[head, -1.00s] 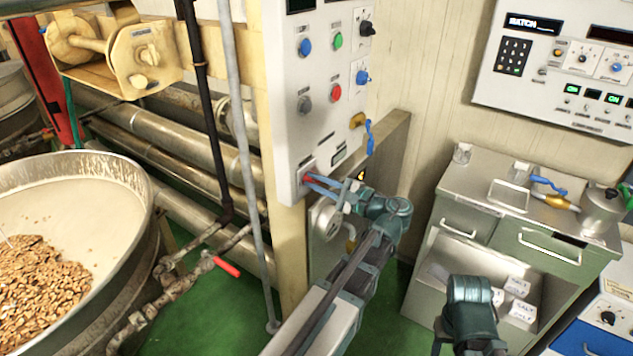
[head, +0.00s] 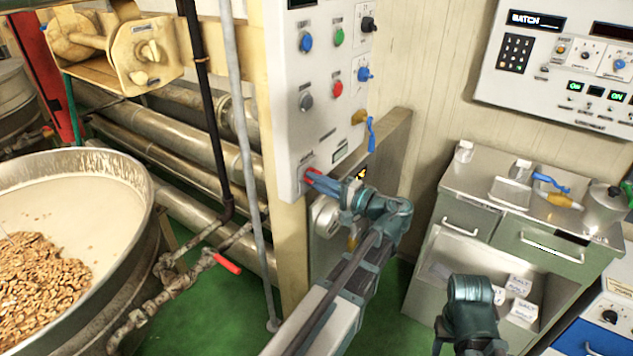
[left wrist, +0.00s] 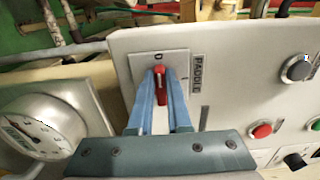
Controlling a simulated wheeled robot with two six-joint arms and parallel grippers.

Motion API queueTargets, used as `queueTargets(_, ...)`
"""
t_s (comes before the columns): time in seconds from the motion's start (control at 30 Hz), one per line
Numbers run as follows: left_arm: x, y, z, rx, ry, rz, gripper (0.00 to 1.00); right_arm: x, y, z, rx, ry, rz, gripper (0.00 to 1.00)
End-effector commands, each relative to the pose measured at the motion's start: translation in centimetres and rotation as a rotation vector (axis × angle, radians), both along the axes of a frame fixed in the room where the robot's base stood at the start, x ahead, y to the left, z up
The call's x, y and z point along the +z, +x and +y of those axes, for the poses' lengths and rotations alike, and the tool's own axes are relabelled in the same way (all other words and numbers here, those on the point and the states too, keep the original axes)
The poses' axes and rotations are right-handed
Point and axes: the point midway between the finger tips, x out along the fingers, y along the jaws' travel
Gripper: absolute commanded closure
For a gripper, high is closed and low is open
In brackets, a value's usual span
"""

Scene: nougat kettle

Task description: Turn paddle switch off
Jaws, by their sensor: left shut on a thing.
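The paddle switch is a small red lever on a pale square plate, low on the white control panel. It shows in the head view (head: 309,176) and in the left wrist view (left wrist: 160,84), beside a PADDLE label (left wrist: 198,74). In the left wrist view the lever stands in line with the 0 mark above it; a second mark lies to its right. My left gripper (head: 316,179) has its blue fingers around the lever, shut on it, and they hide part of it. My right gripper is out of view; only a teal part of my right arm shows.
Above the switch, the control panel (head: 317,107) carries several coloured buttons and knobs. A round gauge (left wrist: 38,124) sits close beside the fingers. A kettle (head: 133,215) with nuts stands at left, with a red-handled valve (head: 228,264). A metal cabinet (head: 480,215) is at right.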

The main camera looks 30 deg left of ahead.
Motion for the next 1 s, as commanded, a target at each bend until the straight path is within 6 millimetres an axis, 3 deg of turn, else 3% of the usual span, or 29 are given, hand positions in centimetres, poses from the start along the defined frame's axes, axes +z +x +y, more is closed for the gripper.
queueTargets(0.47,-0.16,-0.09,-0.03,0.001,-0.006,-0.015,1.00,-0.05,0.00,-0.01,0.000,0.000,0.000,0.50)
queueTargets(0.5,-0.16,-0.10,-0.03,0.001,-0.006,-0.015,0.82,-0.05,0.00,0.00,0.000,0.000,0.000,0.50)
queueTargets(0.67,-0.12,-0.07,-0.02,0.001,-0.004,-0.014,0.54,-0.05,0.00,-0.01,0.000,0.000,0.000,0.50)
queueTargets(1.0,-0.06,-0.02,-0.32,-0.001,-0.002,-0.013,0.54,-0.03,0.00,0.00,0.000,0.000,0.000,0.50)
